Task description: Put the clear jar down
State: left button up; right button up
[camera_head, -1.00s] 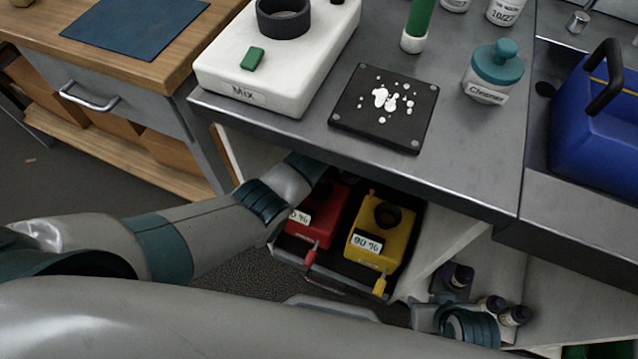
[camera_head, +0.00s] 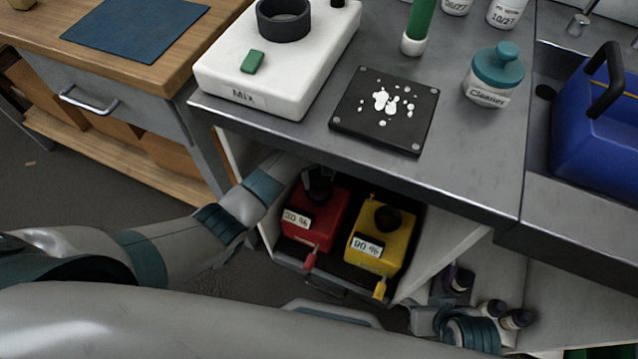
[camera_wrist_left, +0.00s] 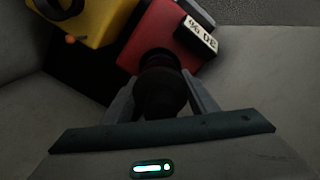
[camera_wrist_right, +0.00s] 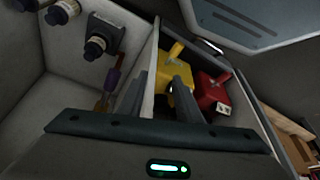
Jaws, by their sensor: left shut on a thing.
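I cannot make out a clear jar in these views. My left gripper (camera_wrist_left: 160,85) is shut on a dark round thing (camera_wrist_left: 160,100), which lines up with the top of the red container (camera_wrist_left: 160,28). Whether this is the container's cap or a separate thing cannot be told. In the head view, the left gripper (camera_head: 317,180) is over the red container (camera_head: 318,215), inside the low compartment. My right gripper (camera_wrist_right: 158,90) is empty, its fingers apart, near a pale panel edge. It shows low right in the head view (camera_head: 418,318).
A yellow container (camera_head: 385,240) stands beside the red one in the dark tray. Several small bottles (camera_head: 490,308) stand right of the compartment. The counter above holds a white mixer (camera_head: 270,75), a black plate (camera_head: 385,130) and a cleaner jar (camera_head: 495,80).

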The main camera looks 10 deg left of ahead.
pick_arm(q)
jog(key=shift+f, duration=0.45)
notch_tip(320, 180, down, 2)
jog(key=shift+f+b, duration=0.1)
jog(key=shift+b, duration=0.4)
jog(key=shift+f, duration=0.4)
pick_arm(e)
jog(key=shift+w+a+r+t+y, duration=0.15)
jog(key=shift+a+t, duration=0.1)
jog(key=shift+a, duration=0.25)
jog(key=shift+w+a+f+t+y, duration=0.15)
jog(key=shift+a+t, duration=0.1)
jog(key=shift+a, duration=0.2)
pick_arm(q)
jog(key=shift+f, duration=0.2)
pick_arm(e)
jog(key=shift+w+d, duration=0.1)
pick_arm(q)
jog(key=o, duration=1.5)
jog(key=shift+c, duration=0.2)
pick_arm(e)
jog(key=shift+d, duration=0.1)
jog(key=shift+w, duration=0.1)
